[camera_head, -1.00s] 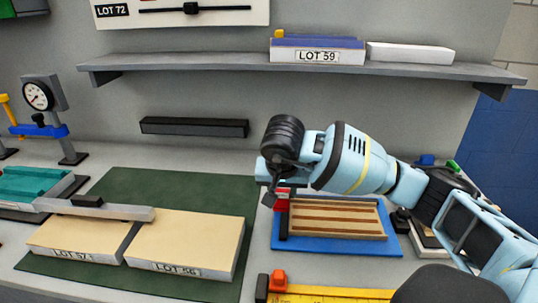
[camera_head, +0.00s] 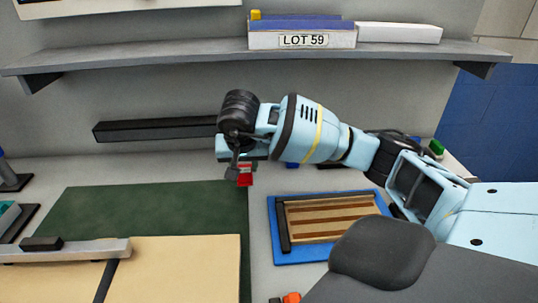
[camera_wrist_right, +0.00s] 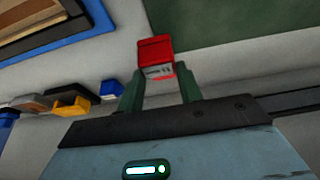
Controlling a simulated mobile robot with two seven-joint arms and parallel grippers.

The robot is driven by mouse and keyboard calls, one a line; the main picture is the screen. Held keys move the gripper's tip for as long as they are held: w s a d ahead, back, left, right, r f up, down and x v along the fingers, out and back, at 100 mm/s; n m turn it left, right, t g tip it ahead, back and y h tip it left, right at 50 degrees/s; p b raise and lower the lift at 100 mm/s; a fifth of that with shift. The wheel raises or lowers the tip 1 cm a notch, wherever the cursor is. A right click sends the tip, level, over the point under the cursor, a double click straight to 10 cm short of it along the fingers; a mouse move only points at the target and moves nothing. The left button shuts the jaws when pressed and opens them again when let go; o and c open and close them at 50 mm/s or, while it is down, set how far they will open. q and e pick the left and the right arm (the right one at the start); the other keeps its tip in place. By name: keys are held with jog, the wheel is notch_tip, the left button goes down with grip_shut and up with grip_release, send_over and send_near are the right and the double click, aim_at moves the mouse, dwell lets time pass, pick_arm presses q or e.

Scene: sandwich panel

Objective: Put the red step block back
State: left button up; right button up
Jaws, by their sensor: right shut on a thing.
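The red step block (camera_head: 245,176) is small, with a red top and a grey marked face. My right gripper (camera_head: 240,167) is shut on it and holds it near the right edge of the green mat. In the right wrist view the red block (camera_wrist_right: 155,50) sits between the two dark green fingers of the right gripper (camera_wrist_right: 160,88). The arm and wrist partly hide the block in the head view. My left gripper does not show.
A blue tray (camera_head: 272,215) with a striped wooden panel lies right of the green mat (camera_head: 150,205). Cream panels (camera_head: 185,270) lie at the front left under a grey bar (camera_head: 85,251). A shelf (camera_head: 200,57) holds a LOT 59 box (camera_head: 302,40). A dark bar (camera_head: 155,130) is on the wall.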

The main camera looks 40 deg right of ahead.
jog(key=w+d, duration=0.1)
jog(key=d, duration=0.3)
jog(key=w+d+f, duration=0.1)
jog(key=d, duration=0.3)
jog(key=w+d, duration=0.2)
jog(key=d, duration=0.2)
jog(key=shift+d+f+p, duration=0.15)
jog(key=shift+d+p, duration=0.15)
jog(key=shift+d+f, duration=0.2)
jog(key=shift+d, duration=0.05)
notch_tip(320, 180, down, 3)
jog(key=shift+f, duration=0.1)
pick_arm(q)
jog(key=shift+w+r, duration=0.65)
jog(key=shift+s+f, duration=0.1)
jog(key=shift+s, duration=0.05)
pick_arm(e)
jog(key=shift+f, duration=0.1)
jog(key=o, duration=0.6)
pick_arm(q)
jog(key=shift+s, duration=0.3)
pick_arm(e)
jog(key=o, duration=0.4)
